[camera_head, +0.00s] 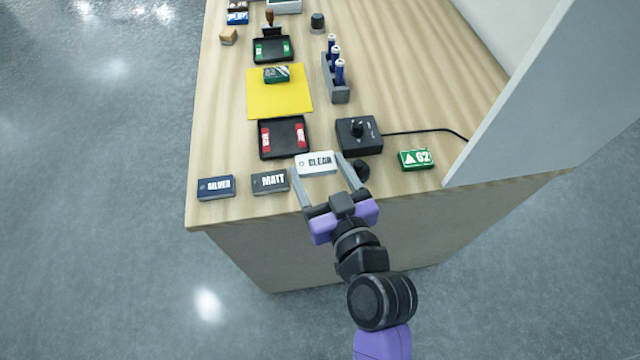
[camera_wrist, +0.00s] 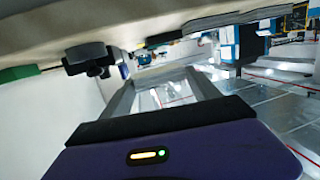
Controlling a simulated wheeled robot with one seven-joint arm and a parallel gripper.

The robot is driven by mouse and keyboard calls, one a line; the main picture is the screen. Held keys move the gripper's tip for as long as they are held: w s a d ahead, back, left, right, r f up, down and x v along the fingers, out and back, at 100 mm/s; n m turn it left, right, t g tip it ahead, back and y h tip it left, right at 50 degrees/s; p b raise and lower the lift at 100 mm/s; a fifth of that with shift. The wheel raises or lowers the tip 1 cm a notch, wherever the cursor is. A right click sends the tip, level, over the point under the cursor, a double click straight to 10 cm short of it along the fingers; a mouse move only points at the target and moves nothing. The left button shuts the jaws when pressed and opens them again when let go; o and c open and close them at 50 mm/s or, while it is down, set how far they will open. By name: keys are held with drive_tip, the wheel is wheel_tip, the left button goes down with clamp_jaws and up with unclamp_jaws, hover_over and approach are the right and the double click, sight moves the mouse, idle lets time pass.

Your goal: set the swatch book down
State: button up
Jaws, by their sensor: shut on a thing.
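My gripper (camera_head: 317,163) is shut on a white swatch book marked CLEAR (camera_head: 318,160), at the near end of the wooden table (camera_head: 225,140). One finger is at each short end of the book, and its label faces up. Whether the book touches the table is hard to tell. In the wrist view, which looks upside down, my fingers (camera_wrist: 165,85) reach forward apart from the table top; the book is hard to make out there.
Left of the held book lie a grey MATT block (camera_head: 269,181) and a blue SILVER block (camera_head: 216,187). A black tray (camera_head: 263,143) and a black control box (camera_head: 360,135) stand behind. A dark knob (camera_head: 361,168) is beside my right finger. A green block (camera_head: 414,159) lies right.

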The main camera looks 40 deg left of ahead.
sight(321, 195)
drive_tip(key=shift+f+b, duration=0.45)
drive_tip(key=shift+f, duration=2.15)
drive_tip(key=shift+f+b, duration=0.2)
drive_tip(key=shift+b, duration=0.1)
drive_tip(key=o, duration=1.4)
drive_tip(key=shift+c, duration=0.2)
drive_tip(key=shift+r+p, duration=0.15)
drive_tip(key=shift+p, duration=0.25)
drive_tip(key=shift+s+d+f, duration=0.15)
drive_tip(key=shift+d+f, duration=0.05)
drive_tip(key=shift+d, duration=0.1)
drive_tip(key=f+b+v, duration=0.1)
drive_tip(key=b+v, duration=0.1)
drive_tip(key=v, duration=0.5)
drive_tip(key=shift+s+r+b, duration=0.2)
drive_tip(key=shift+r+b, duration=0.15)
